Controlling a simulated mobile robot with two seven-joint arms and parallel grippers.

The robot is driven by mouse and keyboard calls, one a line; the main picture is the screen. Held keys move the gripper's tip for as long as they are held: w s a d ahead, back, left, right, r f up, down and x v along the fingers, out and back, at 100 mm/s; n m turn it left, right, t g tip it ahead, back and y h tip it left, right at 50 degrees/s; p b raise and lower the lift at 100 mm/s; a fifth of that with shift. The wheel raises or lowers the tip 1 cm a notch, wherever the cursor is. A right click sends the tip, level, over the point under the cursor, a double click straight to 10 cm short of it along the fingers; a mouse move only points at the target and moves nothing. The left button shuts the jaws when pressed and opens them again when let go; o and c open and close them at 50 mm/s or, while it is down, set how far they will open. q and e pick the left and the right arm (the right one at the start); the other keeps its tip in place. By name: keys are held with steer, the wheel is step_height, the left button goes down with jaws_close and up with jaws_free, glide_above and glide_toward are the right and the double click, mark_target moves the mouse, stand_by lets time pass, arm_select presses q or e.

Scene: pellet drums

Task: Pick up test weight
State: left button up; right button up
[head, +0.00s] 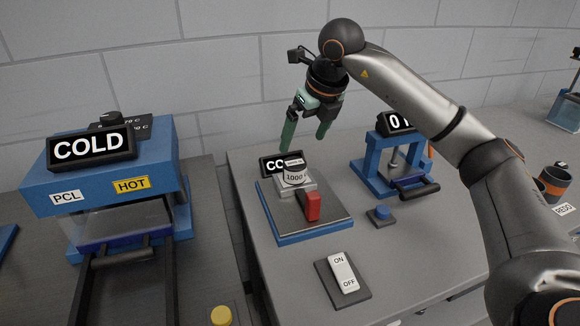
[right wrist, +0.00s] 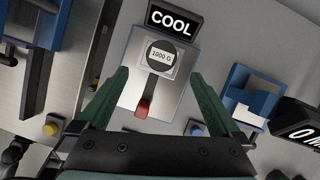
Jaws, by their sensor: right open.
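In the right wrist view the weight (right wrist: 160,54) shows from above, marked 1000 G, on the device below the COOL sign (right wrist: 171,22). My right gripper (head: 306,142) is open and empty, above and behind the weight, with its green fingers pointing down. In the right wrist view its fingers (right wrist: 163,92) are spread apart on either side of the device. My left gripper is not in view.
A red lever (head: 312,207) stands at the device's front. An ON/OFF switch (head: 343,273) lies nearer, and a blue button (head: 382,213) is to the right. A blue press (head: 377,172) stands further right. A blue COLD/HOT machine (head: 110,182) stands on the left bench.

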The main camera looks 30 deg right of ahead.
mark_target(294, 162)
steer(key=x, duration=1)
steer(key=shift+w+d, duration=0.1)
steer(key=shift+w, duration=0.1)
steer(key=c, duration=1.6)
steer(key=shift+r, duration=0.15)
